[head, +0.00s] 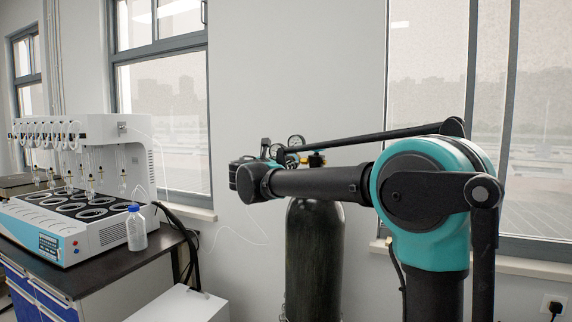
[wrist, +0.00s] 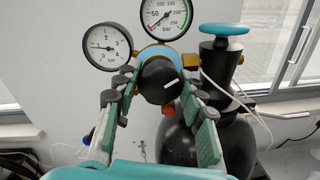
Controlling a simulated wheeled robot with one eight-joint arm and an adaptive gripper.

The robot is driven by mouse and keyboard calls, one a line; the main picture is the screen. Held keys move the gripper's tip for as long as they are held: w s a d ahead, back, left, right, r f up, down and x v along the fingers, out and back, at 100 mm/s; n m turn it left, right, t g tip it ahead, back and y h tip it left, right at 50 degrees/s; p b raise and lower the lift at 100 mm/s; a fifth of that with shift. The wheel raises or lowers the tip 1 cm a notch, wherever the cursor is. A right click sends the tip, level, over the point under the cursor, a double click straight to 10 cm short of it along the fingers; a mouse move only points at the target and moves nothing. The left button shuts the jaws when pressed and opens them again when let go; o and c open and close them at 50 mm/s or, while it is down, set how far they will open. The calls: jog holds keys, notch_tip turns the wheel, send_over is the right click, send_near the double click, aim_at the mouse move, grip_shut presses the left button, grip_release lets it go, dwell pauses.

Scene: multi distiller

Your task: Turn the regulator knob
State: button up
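The regulator knob (wrist: 154,78) is black and round with a white mark, at the centre of the wrist view under two gauges. My gripper (wrist: 160,88) has its green-padded fingers spread on either side of the knob, tips close to its left and right edges. I cannot tell whether the pads touch it. The left gauge (wrist: 109,46) and right gauge (wrist: 167,15) are round and white-faced. In the head view, my forearm mostly hides the regulator; a gauge (head: 296,142) shows above it, and the knob cannot be made out.
A black gas cylinder (head: 314,260) stands below the regulator by the wall. Its blue valve wheel (wrist: 224,29) is right of the gauges. A white multi distiller (head: 100,215) and a blue-capped bottle (head: 136,232) sit on the dark bench at left. Thin white tubing hangs nearby.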

jog(key=c, duration=0.3)
jog(key=shift+m, duration=1)
jog(key=o, duration=1.2)
jog(key=shift+c, duration=0.2)
jog(key=v, duration=1.2)
jog(key=shift+s+a, duration=0.1)
